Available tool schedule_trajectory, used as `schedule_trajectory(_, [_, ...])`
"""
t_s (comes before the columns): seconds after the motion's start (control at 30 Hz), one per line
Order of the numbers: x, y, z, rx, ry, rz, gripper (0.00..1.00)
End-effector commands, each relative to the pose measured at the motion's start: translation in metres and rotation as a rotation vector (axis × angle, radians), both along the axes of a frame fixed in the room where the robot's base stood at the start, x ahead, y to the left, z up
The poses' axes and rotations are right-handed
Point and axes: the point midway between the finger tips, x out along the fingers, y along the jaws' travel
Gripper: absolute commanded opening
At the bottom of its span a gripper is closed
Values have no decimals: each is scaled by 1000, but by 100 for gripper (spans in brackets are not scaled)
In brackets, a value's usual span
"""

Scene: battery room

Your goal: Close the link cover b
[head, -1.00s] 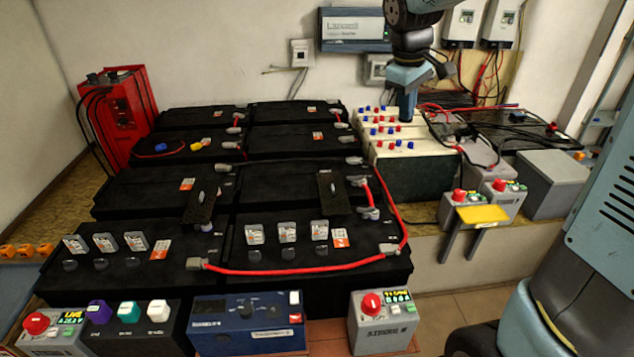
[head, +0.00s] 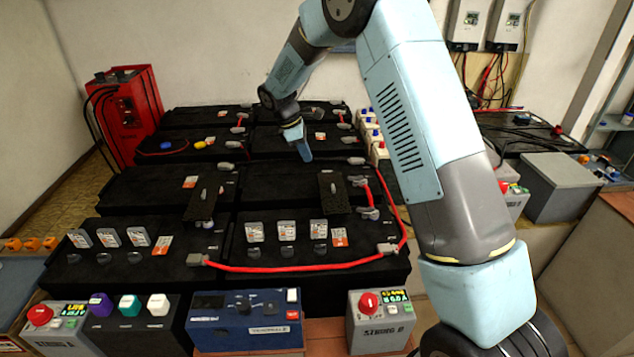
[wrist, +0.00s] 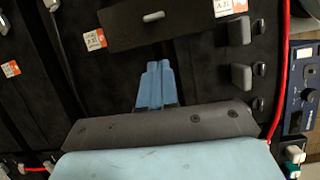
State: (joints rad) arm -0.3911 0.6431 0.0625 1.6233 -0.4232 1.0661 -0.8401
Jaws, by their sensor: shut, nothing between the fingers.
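Two dark link covers, each with a small grey knob, show in the head view: a left one (head: 201,203) and a right one (head: 335,193). I cannot read which is b, nor tell how far each is raised. The right cover also shows at the top of the wrist view (wrist: 178,22), with its knob up. My gripper (head: 307,157) is over the middle batteries, left of and behind the right cover, apart from it. Its blue fingers (wrist: 156,68) are together and empty, pointing toward that cover's side in the wrist view.
A red cable (head: 300,268) loops along the front and right. A blue control box (head: 247,320) and a grey box with a red knob (head: 380,318) stand in front. My arm hides part of the right side.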

Motion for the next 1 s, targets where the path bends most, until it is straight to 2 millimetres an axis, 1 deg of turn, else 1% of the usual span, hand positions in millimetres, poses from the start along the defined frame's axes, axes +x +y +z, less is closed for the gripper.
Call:
schedule_trajectory(0.03, [3,4,-10,-8,11,17,0])
schedule_trajectory(0.1, [6,6,-17,-15,20,35,0])
schedule_trajectory(0.23, [8,7,-25,-21,29,46,0])
schedule_trajectory(0.37, [8,1,-34,-22,30,46,0])
schedule_trajectory(0.47, [8,-5,-47,-21,30,44,0])
schedule_trajectory(0.9, [8,-35,-119,-22,31,40,0])
schedule_trajectory(1.0, [9,-51,-116,-20,28,38,0])
